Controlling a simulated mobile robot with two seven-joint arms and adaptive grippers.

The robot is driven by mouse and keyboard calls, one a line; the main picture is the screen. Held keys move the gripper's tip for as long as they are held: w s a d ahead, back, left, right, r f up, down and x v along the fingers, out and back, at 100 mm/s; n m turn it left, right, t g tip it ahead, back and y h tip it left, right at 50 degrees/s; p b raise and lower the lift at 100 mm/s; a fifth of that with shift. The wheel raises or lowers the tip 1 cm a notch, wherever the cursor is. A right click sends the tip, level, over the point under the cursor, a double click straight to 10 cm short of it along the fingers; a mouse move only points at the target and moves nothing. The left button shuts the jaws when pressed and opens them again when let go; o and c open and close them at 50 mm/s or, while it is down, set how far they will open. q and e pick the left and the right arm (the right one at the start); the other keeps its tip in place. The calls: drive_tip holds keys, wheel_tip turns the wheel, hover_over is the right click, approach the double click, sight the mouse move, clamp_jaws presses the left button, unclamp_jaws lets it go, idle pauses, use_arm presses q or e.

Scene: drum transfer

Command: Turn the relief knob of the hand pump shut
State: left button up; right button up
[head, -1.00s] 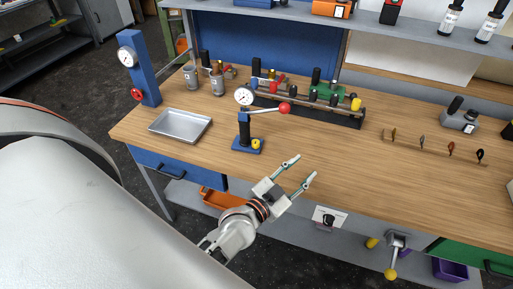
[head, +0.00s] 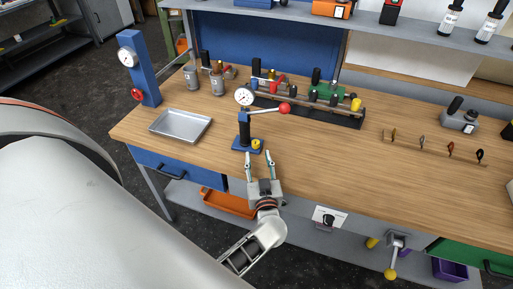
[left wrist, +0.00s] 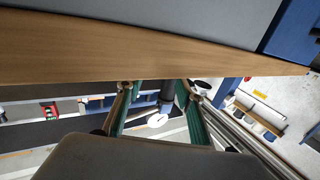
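The hand pump (head: 243,130) stands on the bench with a blue base, a dark column, a round white gauge and a lever ending in a red ball (head: 285,108). A yellow knob (head: 256,144) sits on the right part of its base; I take it for the relief knob. My left gripper (head: 259,155) is open and empty at the bench's front edge, its fingers pointing towards the pump base, just short of the knob. In the left wrist view its spread fingers (left wrist: 157,86) show near the wooden edge; the knob cannot be made out there. My right gripper is not in view.
A metal tray (head: 181,126) lies left of the pump. A blue post with a gauge and red handwheel (head: 137,94) stands at the left. A valve manifold (head: 310,105) is behind the pump. Bare wood (head: 345,160) lies to the right.

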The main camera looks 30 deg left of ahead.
sight(256, 146)
use_arm(q)
drive_tip(key=shift+x, duration=2.7)
clamp_jaws()
